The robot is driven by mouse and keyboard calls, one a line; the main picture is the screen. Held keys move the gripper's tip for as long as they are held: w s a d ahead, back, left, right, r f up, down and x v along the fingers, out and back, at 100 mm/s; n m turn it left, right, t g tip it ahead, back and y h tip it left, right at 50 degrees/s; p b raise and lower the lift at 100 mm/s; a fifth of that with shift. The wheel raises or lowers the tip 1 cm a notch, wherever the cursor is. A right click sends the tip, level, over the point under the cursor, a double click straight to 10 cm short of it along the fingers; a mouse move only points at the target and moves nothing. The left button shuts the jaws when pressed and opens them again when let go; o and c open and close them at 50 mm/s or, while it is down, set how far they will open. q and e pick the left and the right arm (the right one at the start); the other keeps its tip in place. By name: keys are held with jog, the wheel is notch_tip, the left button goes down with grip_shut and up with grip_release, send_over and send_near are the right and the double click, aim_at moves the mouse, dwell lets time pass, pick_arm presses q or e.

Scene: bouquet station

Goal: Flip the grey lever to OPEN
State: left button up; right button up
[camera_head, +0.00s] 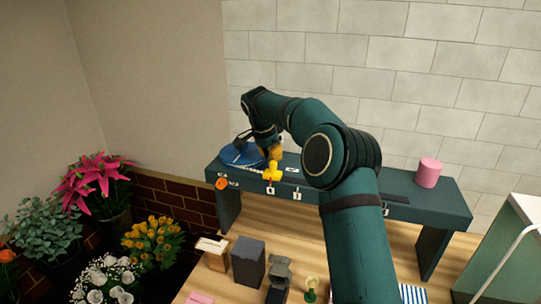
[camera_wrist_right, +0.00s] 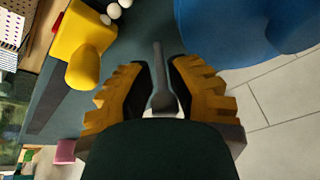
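The grey lever (camera_wrist_right: 160,85) shows in the right wrist view, standing between the fingers of my right gripper (camera_wrist_right: 160,88). The gripper is open, with its yellow ribbed pads on either side of the lever and visible gaps to it. In the head view my right gripper (camera_head: 275,153) is over the left part of the dark teal raised shelf (camera_head: 400,208), its fingers small and partly hidden by the wrist. The lever cannot be made out there, and I cannot read an OPEN mark. My left gripper is not in view.
A yellow tap-like part (camera_head: 272,172) and a blue round object (camera_head: 240,154) are close to the right gripper. An orange knob (camera_head: 221,183) is on the shelf front. A pink cylinder (camera_head: 428,172) stands at right. Boxes, including a dark one (camera_head: 248,262), stand on the wooden table below.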

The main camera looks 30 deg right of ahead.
jog(key=shift+o, duration=1.2)
jog(key=shift+d, duration=0.1)
jog(key=v, duration=1.2)
